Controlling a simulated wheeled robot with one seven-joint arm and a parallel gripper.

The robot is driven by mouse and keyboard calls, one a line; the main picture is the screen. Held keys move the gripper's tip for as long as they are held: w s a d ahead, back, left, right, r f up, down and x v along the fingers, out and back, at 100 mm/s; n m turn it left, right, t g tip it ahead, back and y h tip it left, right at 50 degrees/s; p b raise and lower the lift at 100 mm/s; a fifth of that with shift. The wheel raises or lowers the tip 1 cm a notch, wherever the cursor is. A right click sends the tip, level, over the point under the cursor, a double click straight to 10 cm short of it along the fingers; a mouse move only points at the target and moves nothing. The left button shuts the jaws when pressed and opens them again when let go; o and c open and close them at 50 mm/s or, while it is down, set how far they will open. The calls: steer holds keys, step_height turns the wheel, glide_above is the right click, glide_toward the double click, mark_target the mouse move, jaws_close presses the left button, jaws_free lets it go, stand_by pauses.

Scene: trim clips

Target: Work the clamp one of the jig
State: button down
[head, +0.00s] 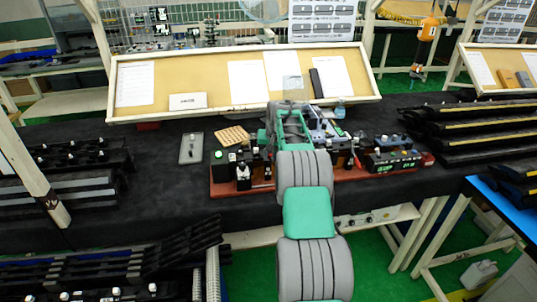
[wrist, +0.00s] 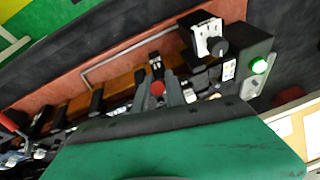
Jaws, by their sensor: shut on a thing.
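The jig (head: 222,190) is a long reddish-brown base carrying black blocks and clamps, across the table's front. In the wrist view its base (wrist: 128,70) runs diagonally. My gripper (wrist: 158,86) is over the jig, its grey fingers closed around a red-tipped clamp handle (wrist: 158,89). I cannot tell from the picture which clamp number it bears. Another red handle (wrist: 12,122) shows at the far left of the wrist view. In the head view my arm hides the fingertips and the jig's middle.
A black box with a lit green button (wrist: 259,66) and a black knob (wrist: 218,46) stand at the jig's end. A grey plate (head: 191,148) and wooden grid (head: 233,136) lie behind it. A tilted board (head: 210,103) with papers closes off the back. Black racks (head: 470,125) stand right.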

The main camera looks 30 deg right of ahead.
steer(key=c, duration=1.6)
jaws_free()
steer(key=shift+w, duration=0.1)
steer(key=shift+o, duration=1.1)
steer(key=b+v, duration=0.2)
steer(key=v, duration=0.5)
steer(key=shift+s+r, duration=0.2)
steer(key=shift+r, duration=0.15)
